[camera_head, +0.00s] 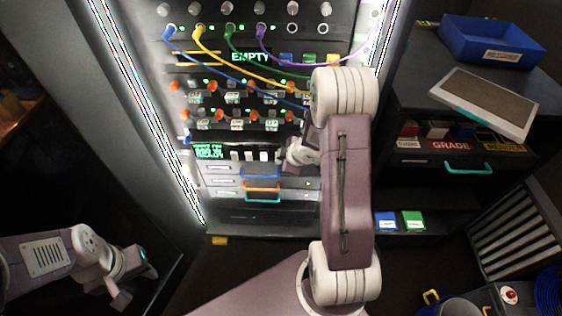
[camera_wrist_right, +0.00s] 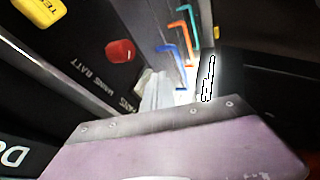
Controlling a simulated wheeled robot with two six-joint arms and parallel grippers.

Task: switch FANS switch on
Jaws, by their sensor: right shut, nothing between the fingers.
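The rack panel (camera_head: 210,172) stands in front of me. A row of small pale switches (camera_head: 249,155) lies right of the green display, above the drawers. Their labels are too small to read in the head view. In the right wrist view the panel lettering includes FANS (camera_wrist_right: 128,106), MAINS and BATT. My right gripper (camera_head: 291,155) is shut and empty, close to the panel just right of the pale switches. I cannot tell whether it touches a switch, or the FANS switch's position. My left gripper (camera_head: 136,284) is open, low at the left, away from the panel.
Coloured cables (camera_head: 225,62) hang across the upper panel, above rows of orange-tipped switches (camera_head: 205,116). Drawers with blue and orange handles (camera_head: 262,187) lie below my right gripper. A red knob (camera_wrist_right: 119,51) and a yellow knob (camera_wrist_right: 40,10) show in the wrist view. Shelves with a blue bin (camera_head: 492,42) stand right.

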